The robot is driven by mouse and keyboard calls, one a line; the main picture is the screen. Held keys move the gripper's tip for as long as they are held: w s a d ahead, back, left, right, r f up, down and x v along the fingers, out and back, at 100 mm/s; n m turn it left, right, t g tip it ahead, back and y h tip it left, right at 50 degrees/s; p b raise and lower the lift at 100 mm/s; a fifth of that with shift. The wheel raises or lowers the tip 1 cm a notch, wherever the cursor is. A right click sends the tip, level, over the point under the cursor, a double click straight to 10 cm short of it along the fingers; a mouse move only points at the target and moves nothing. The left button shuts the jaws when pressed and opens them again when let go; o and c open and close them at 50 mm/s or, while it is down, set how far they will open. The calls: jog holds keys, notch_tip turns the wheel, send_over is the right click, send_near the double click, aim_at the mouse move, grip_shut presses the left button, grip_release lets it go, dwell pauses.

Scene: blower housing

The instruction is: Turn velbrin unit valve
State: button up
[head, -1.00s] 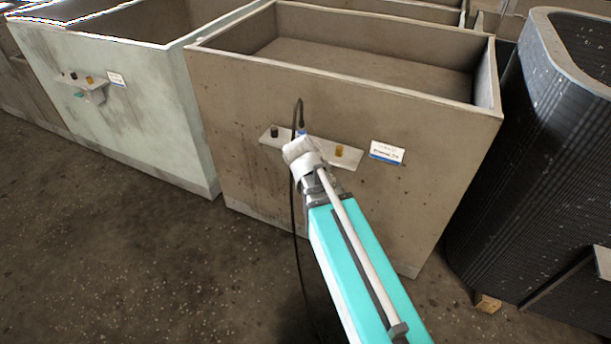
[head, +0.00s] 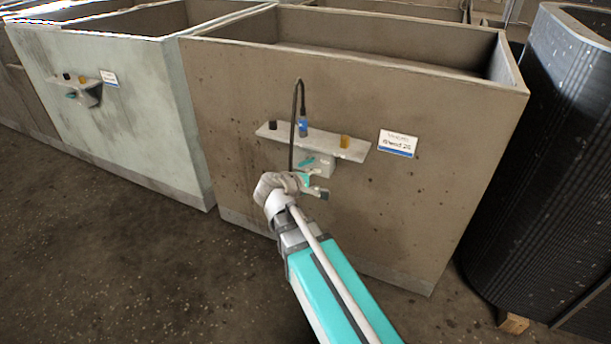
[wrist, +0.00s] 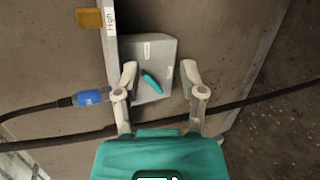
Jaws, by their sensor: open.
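A small grey valve box (head: 322,168) is mounted under a narrow shelf on the front of the brown tank. Its teal handle (head: 307,162) sits on the box face. In the wrist view, the handle (wrist: 152,83) lies slanted on the grey box (wrist: 158,52). My gripper (head: 322,188) is open and empty, just below and in front of the box. In the wrist view, the two fingers of my gripper (wrist: 159,72) stand on either side of the handle. I see no contact with it, though the depth gap is hard to judge.
The shelf (head: 345,150) carries a black knob (head: 272,125), a yellow knob (head: 344,142) and a blue connector (head: 303,126) with a black cable hanging close to my gripper. A white label (head: 398,143) is to the right. A pale green tank (head: 130,110) has similar fittings.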

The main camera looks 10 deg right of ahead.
aim_at(304, 164)
jog(key=w+a+f+n+t+b, duration=0.4)
jog(key=a+n+b, duration=0.4)
jog(key=b, duration=0.3)
jog(key=shift+f+t+b, duration=0.3)
jog(key=shift+f+t, duration=0.3)
jog(key=shift+t, duration=0.6)
jog(key=shift+w+d, duration=0.15)
jog(key=shift+d, duration=0.05)
jog(key=x, duration=1.3)
jog(key=shift+d+r, duration=0.1)
jog(key=shift+d, duration=0.15)
grip_shut()
